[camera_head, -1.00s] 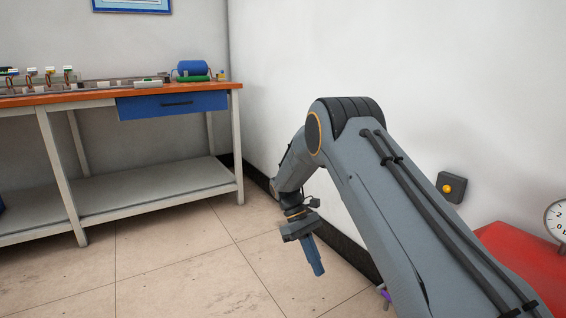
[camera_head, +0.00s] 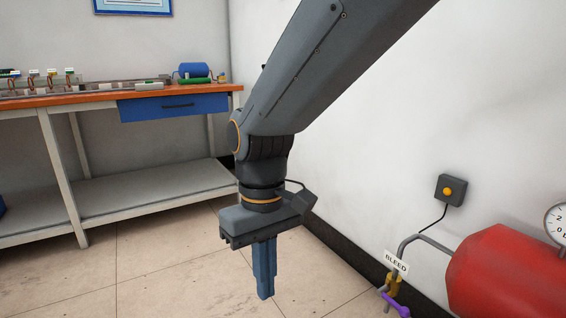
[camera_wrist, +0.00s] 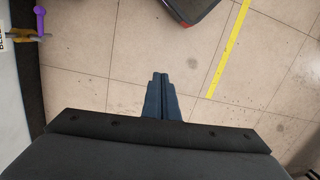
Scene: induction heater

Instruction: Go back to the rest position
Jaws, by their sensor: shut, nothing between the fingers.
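My gripper (camera_head: 265,296) hangs from my arm in the middle of the head view, its blue fingers pointing down over the tiled floor. The fingers are together with nothing between them. In the wrist view my gripper (camera_wrist: 160,76) also shows shut and empty, with bare floor tiles beyond the tips. It touches nothing that I can see.
A workbench (camera_head: 60,98) with a blue drawer (camera_head: 172,106) stands at the left. At the right are a red tank (camera_head: 510,275), a purple-handled bleed valve (camera_head: 396,303) and a wall box with a yellow button (camera_head: 448,191). A yellow floor line (camera_wrist: 229,50) crosses the wrist view.

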